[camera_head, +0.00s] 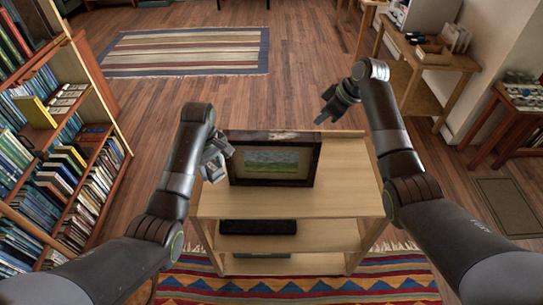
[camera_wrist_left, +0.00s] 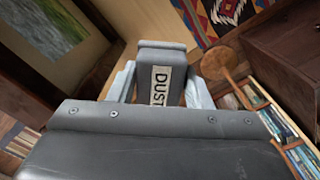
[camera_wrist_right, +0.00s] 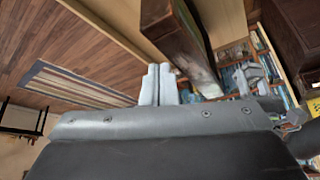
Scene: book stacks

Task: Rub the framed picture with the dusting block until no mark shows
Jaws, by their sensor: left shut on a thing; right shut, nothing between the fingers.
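The framed picture (camera_head: 275,163), a green landscape in a dark frame, stands upright on the top of a wooden shelf cart. A pale, greyish patch shows along the frame's top edge (camera_head: 282,135). The picture also fills the upper left of the left wrist view (camera_wrist_left: 45,28). My left gripper (camera_head: 216,157) is shut on the grey dusting block (camera_wrist_left: 162,75), labelled "DUST", just left of the frame. My right gripper (camera_head: 328,114) is shut and empty, above and behind the frame's right side. In the right wrist view its fingertips (camera_wrist_right: 159,84) are together beside the frame (camera_wrist_right: 178,38).
The wooden cart (camera_head: 345,195) has bare top space right of the picture and a black flat item (camera_head: 258,227) on its middle shelf. A bookcase (camera_head: 85,150) stands at left. Side tables (camera_head: 435,60) stand at right.

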